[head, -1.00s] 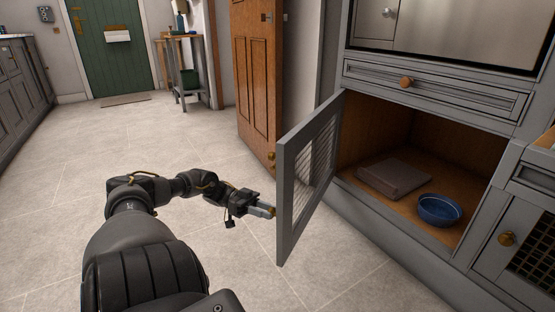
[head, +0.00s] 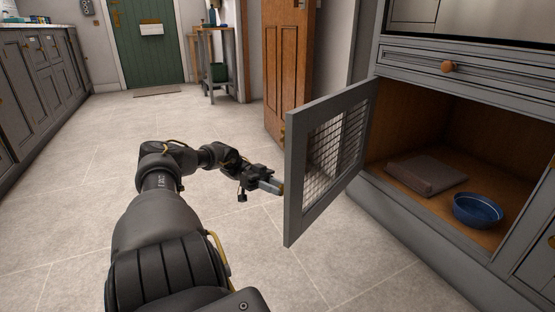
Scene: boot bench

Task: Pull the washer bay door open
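The door (head: 294,190) is a grey frame with a wire mesh panel. It stands well open, swung out to the left from the grey cabinet, its mesh inner face toward me. My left gripper (head: 276,187) is at the door's free edge, on the outer side. Its fingers are closed around a small brass-coloured knob there, which is mostly hidden by the fingers and door. The bay behind the door is wood-lined; it holds a folded grey-brown mat (head: 427,174) and a blue bowl (head: 478,210). My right gripper is out of view.
A drawer with a round wooden knob (head: 448,66) is above the bay. An orange-brown wooden door (head: 287,65) stands open behind the mesh door. A green door (head: 152,45) and a small table (head: 213,50) are at the back. The tiled floor at left is clear.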

